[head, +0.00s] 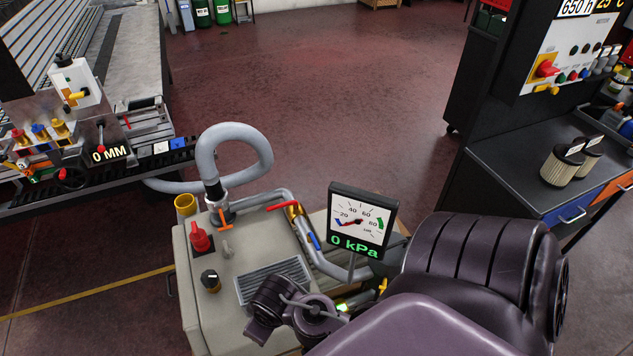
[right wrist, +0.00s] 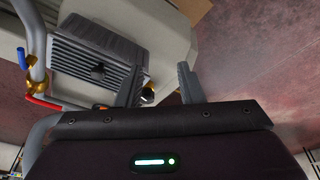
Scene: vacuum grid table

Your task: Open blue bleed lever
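The blue bleed lever (head: 314,241) is a short blue handle on the grey pipe beside the pump unit, just left of the gauge in the head view. It also shows at the left edge of the right wrist view (right wrist: 22,58), near a brass fitting. My right gripper (right wrist: 160,85) is open, its two fingers apart with nothing between them. It is over the pump unit's side, apart from the blue lever. In the head view my dark right arm hides much of it. My left gripper is not in view.
The gauge (head: 357,222) reads 0 kPa. A red lever (head: 282,206) sits on the same pipe. The pump unit (head: 196,262) carries a red switch (head: 201,238), a black knob (head: 210,280) and a vent grille (head: 272,281). A grey hose (head: 204,158) loops above it.

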